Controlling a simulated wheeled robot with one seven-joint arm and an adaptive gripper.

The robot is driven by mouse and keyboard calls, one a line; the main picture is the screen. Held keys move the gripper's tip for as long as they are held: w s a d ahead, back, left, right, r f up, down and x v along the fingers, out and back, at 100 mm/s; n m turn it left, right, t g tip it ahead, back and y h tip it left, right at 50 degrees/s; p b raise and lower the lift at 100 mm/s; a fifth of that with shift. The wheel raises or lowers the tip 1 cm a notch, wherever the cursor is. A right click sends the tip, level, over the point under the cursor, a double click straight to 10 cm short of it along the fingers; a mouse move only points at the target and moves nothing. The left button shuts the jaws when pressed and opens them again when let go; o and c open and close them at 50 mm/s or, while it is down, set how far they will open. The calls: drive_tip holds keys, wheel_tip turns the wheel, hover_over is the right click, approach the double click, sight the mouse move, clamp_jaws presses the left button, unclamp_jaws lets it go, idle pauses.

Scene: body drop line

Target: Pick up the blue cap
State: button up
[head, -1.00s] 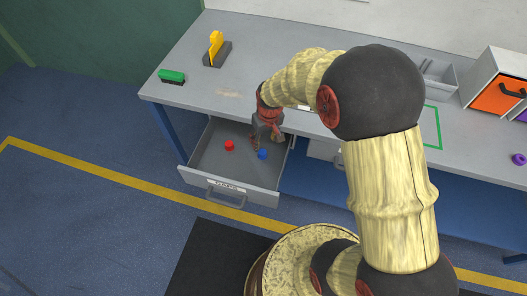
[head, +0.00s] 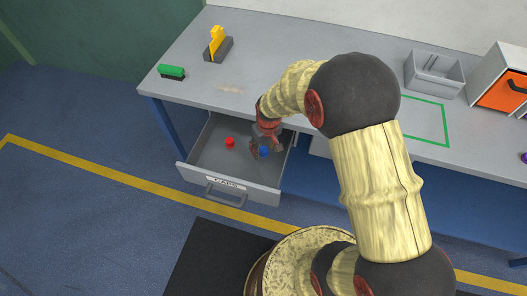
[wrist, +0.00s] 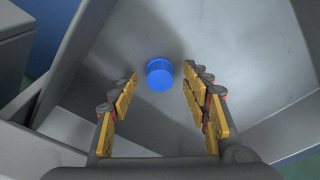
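The blue cap (head: 264,152) lies on the floor of the open drawer (head: 212,160), in its right part. In the wrist view the blue cap (wrist: 160,74) sits ahead of and roughly midway between the fingertips. My gripper (head: 266,146) is inside the drawer, close to the cap; in the wrist view the gripper (wrist: 160,88) is open with its yellow-padded fingers apart and nothing between them. A red cap (head: 230,141) lies to the left of the blue one in the same drawer.
The drawer walls surround the caps closely, and the grey bench (head: 205,84) is above and behind. On the bench are a green brush (head: 172,71), a yellow-handled tool (head: 217,42), a grey bin (head: 434,76) and an orange-fronted cabinet (head: 500,92).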

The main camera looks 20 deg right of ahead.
drive_tip(key=shift+c, duration=1.1)
drive_tip(key=c, duration=0.5)
drive_tip(key=shift+c, duration=0.2)
